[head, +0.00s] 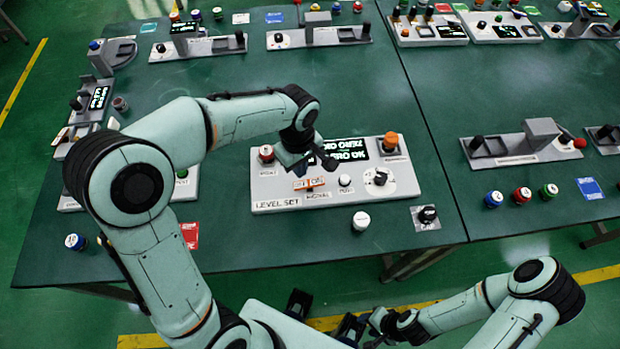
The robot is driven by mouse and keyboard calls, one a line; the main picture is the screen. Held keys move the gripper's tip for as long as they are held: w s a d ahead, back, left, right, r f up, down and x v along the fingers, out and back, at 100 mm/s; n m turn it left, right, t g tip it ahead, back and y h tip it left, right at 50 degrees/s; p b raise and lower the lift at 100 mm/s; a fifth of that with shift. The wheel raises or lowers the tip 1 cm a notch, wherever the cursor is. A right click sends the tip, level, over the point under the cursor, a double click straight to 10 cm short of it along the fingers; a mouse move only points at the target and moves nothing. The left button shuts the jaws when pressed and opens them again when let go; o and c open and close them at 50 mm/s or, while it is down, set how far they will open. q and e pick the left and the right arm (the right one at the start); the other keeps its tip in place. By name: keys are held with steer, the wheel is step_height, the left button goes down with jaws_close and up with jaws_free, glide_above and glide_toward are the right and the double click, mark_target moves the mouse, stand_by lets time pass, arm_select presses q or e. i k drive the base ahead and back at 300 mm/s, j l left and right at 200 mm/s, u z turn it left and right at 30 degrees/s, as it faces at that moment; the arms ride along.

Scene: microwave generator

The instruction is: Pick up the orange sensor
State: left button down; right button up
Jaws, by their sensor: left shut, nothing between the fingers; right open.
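The orange sensor (391,142) looks like the orange-topped black cylinder standing upright at the back right corner of the light grey LEVEL SET panel (279,187). My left gripper (322,160) is shut and empty above the middle of this panel, left of the orange-topped piece and apart from it. It partly covers the panel's black display (349,151). My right gripper (325,316) is open and empty, low in front of the table's near edge, far from the sensor.
The panel also carries a red-topped piece (266,153), an orange switch (309,183) and a dial (380,178). A white-topped cylinder (361,220) and a small knob plate (427,216) stand in front. More panels line the green table's (390,90) back and sides.

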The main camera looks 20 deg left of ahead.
mark_target(390, 141)
steer(key=k, duration=1)
